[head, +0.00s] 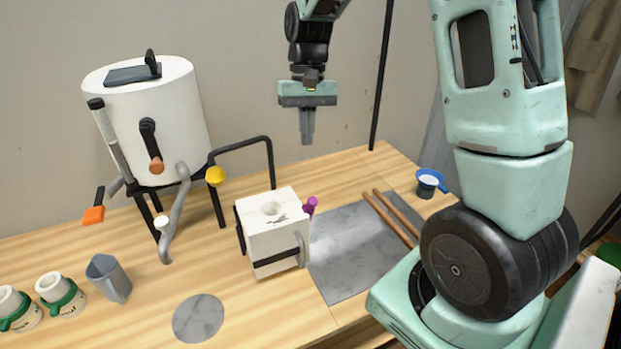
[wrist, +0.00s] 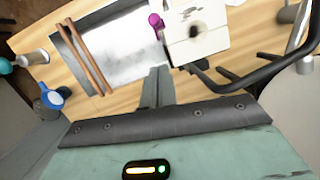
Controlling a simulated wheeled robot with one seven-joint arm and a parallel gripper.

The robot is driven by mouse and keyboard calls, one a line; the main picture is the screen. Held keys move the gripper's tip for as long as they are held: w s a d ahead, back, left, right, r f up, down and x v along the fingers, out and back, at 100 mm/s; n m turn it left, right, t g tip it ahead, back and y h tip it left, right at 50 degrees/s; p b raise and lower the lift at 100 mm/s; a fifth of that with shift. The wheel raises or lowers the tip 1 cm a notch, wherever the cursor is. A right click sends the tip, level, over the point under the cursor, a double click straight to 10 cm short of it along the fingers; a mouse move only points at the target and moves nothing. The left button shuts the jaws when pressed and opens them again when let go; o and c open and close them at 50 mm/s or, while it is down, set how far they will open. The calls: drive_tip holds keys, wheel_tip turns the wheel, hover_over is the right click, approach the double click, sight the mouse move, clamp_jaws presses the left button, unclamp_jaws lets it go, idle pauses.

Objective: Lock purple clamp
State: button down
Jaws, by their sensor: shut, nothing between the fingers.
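The purple clamp (head: 310,206) is a small purple knob on the right side of a white block-shaped mould (head: 272,240), near its top edge. The mould has a round hole on top and a dark strap around it. In the wrist view the purple clamp (wrist: 155,20) shows beside the white mould (wrist: 195,38). My gripper (head: 307,138) is shut and empty, pointing down in the air above and behind the mould. It also shows in the wrist view (wrist: 158,72), apart from the clamp. Whether the clamp is locked I cannot tell.
A white tank (head: 150,110) on a black stand with pipes is at left. Two wooden sticks (head: 388,215) lie on a grey slab (head: 350,262). A blue-rimmed cup (head: 428,184) is behind. A grey jug (head: 108,279) and green-banded cups (head: 60,292) stand front left.

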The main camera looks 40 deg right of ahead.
drive_tip(key=p, duration=0.1)
approach(308, 211)
drive_tip(key=w+d+f, duration=0.1)
drive_tip(key=w+d, duration=0.1)
drive_tip(key=w, duration=0.1)
drive_tip(key=shift+s+a+f+p, duration=0.3)
drive_tip(key=shift+s+f+p, duration=0.1)
drive_tip(key=shift+s+f, duration=0.3)
drive_tip(key=shift+s+a+f+p, duration=0.35)
drive_tip(key=shift+s+f+p, duration=0.05)
drive_tip(key=shift+s+f, duration=0.3)
